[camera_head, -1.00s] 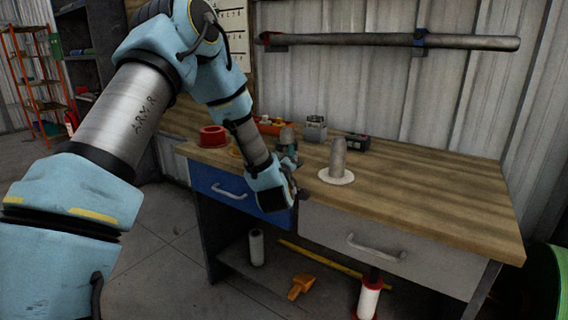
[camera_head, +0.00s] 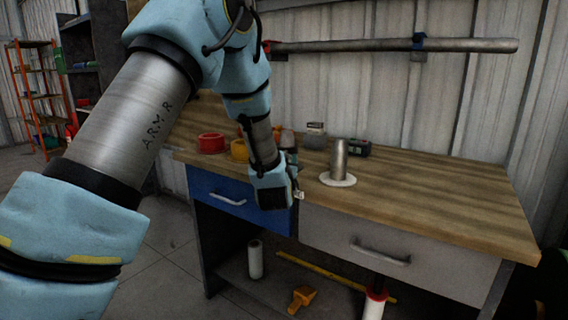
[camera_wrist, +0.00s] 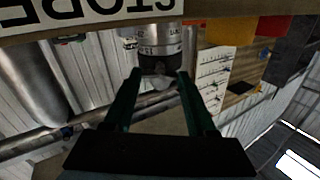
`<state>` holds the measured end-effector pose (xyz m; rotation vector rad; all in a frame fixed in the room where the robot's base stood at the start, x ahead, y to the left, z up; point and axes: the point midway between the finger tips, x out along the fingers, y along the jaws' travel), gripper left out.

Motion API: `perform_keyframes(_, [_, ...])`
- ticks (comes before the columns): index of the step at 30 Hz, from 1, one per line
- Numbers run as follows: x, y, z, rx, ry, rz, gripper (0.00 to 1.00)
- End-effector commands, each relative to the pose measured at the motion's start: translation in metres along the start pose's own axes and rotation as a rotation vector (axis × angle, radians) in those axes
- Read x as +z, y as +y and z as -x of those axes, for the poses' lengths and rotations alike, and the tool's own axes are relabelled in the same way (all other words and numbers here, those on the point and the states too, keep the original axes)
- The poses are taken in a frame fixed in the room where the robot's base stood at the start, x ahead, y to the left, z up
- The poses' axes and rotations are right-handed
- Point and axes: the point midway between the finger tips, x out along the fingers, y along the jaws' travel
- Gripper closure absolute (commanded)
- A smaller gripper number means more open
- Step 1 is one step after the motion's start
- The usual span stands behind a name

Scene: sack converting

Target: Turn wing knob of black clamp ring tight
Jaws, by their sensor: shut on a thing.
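In the wrist view, a black clamp ring (camera_wrist: 160,64) sits around the end of a silver cylinder with printed lettering (camera_wrist: 160,38). A small grey wing knob (camera_wrist: 160,83) shows below the ring, between the two dark green fingers of my gripper (camera_wrist: 158,76). My gripper is shut on the wing knob, though the contact is hard to make out. In the head view, my gripper (camera_head: 297,190) is at the bench's front edge, above the drawers. My wrist hides most of the clamp ring there.
On the wooden bench (camera_head: 440,193) stand a red ring (camera_head: 211,143), a yellow ring (camera_head: 239,150), a metal cylinder (camera_head: 339,158) on a white disc, and a black-green device (camera_head: 357,148). The right part of the bench top is clear.

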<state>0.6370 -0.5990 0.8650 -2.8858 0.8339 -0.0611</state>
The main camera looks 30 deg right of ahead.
Motion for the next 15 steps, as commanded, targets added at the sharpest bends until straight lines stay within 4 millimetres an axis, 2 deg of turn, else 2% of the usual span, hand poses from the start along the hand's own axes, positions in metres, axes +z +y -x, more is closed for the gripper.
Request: perform_keyframes(15, [0.0023, -0.0002, 0.0006, 0.001, -0.005, -0.493, 0.99])
